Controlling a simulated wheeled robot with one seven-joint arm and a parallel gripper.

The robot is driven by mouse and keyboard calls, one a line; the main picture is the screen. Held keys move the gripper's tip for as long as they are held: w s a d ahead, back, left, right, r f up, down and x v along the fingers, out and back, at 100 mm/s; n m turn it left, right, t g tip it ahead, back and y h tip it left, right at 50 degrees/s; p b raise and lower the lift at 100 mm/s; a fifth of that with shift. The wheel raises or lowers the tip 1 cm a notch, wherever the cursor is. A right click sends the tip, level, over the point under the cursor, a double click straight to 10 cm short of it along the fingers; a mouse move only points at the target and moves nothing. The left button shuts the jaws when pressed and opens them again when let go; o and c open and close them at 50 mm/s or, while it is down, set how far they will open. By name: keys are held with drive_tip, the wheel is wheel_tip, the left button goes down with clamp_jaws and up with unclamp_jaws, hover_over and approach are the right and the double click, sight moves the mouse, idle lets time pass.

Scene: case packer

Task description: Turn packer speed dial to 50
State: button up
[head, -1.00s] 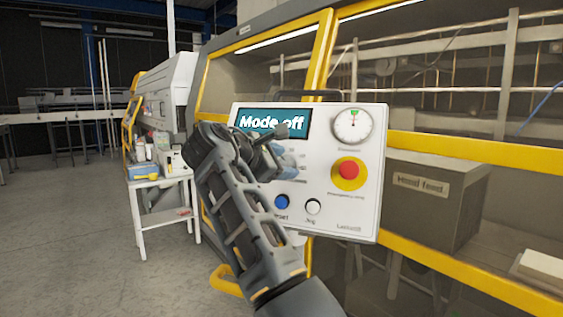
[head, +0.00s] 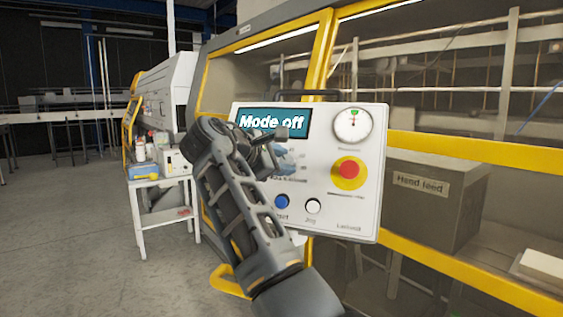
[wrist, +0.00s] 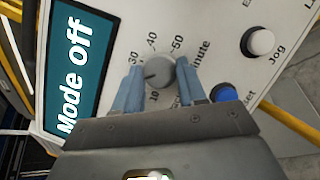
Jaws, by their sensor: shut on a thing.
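The speed dial is a round grey knob (wrist: 160,72) on the white control panel. The marks 30, 40 and 50 show around it in the wrist view. A dark line on the knob seems to point left, lower than the 30; I cannot read its exact setting. The two blue fingers of my gripper (wrist: 161,74) stand on either side of the knob and are shut on it. In the head view, my gripper (head: 285,160) is at the panel (head: 330,215), and my wrist hides the knob.
The panel's screen (head: 274,122) reads "Mode off". A red emergency stop (head: 348,169) on yellow, a blue button (head: 282,201) and a white Jog button (head: 313,206) are close by. A gauge (head: 353,126) is at the top right. A white table (head: 160,182) stands left.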

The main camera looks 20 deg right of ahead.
drive_tip(key=m+g, duration=0.1)
drive_tip(key=m, duration=0.3)
drive_tip(key=shift+r+m+y, duration=0.1)
drive_tip(key=shift+m+y, duration=0.2)
drive_tip(key=m+g, duration=0.1)
drive_tip(key=m, duration=0.2)
drive_tip(key=shift+w+m+y, duration=0.1)
drive_tip(key=shift+m+y, duration=0.2)
drive_tip(key=shift+y, duration=0.1)
drive_tip(key=m+g+y, duration=0.1)
drive_tip(key=m, duration=0.3)
drive_tip(key=shift+d+r, duration=0.1)
drive_tip(key=shift+r, duration=0.05)
drive_tip(key=m+y, duration=0.1)
drive_tip(key=m, duration=0.2)
drive_tip(key=shift+d+y, duration=0.1)
drive_tip(key=shift+y, duration=0.3)
drive_tip(key=m+y, duration=0.1)
drive_tip(key=m, duration=0.1)
drive_tip(key=m+t+y, duration=0.1)
drive_tip(key=m, duration=0.2)
drive_tip(key=shift+d+m, duration=0.1)
drive_tip(key=shift+m, duration=0.2)
drive_tip(key=m, duration=0.2)
drive_tip(key=m+t+y+b, duration=0.1)
drive_tip(key=m, duration=0.1)
drive_tip(key=shift+s+d+m+y, duration=0.2)
drive_tip(key=shift+m+y, duration=0.1)
drive_tip(key=shift+m, duration=0.1)
